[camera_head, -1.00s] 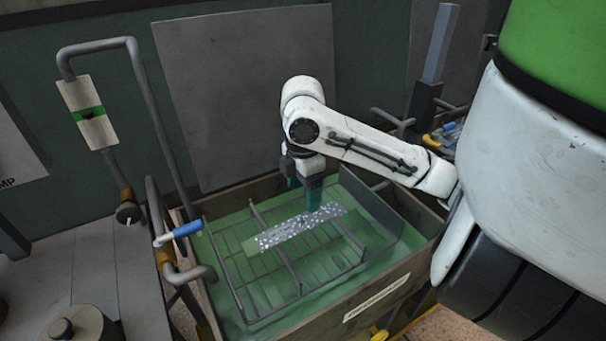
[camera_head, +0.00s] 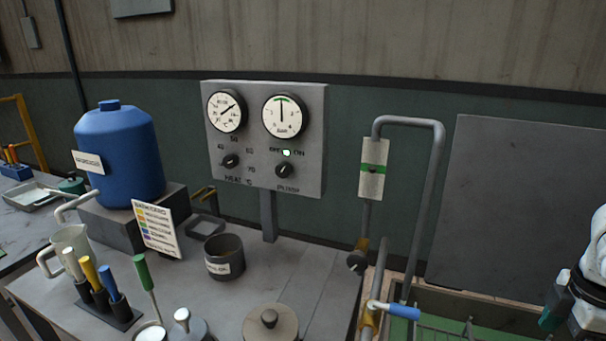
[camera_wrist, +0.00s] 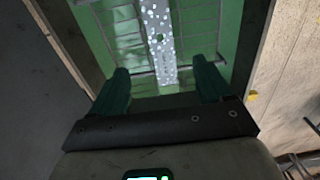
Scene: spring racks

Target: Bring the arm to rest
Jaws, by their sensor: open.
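My gripper (camera_wrist: 160,88) is open, its two green fingers spread apart with nothing between them. In the wrist view it hangs over the tank of green liquid (camera_wrist: 228,40). A speckled, shiny bar (camera_wrist: 158,40) lies on the wire rack (camera_wrist: 118,30) beyond the fingertips, apart from them as far as I can tell. In the head view only a part of my white arm and one dark green finger (camera_head: 548,318) show at the right edge.
A bench with a blue drum (camera_head: 118,155), a gauge panel (camera_head: 265,140), a dark pot (camera_head: 224,258) and coloured-handled tools (camera_head: 92,275) stands left of the tank. A bent pipe (camera_head: 436,190) and a blue-handled valve (camera_head: 403,312) stand at the tank's left side.

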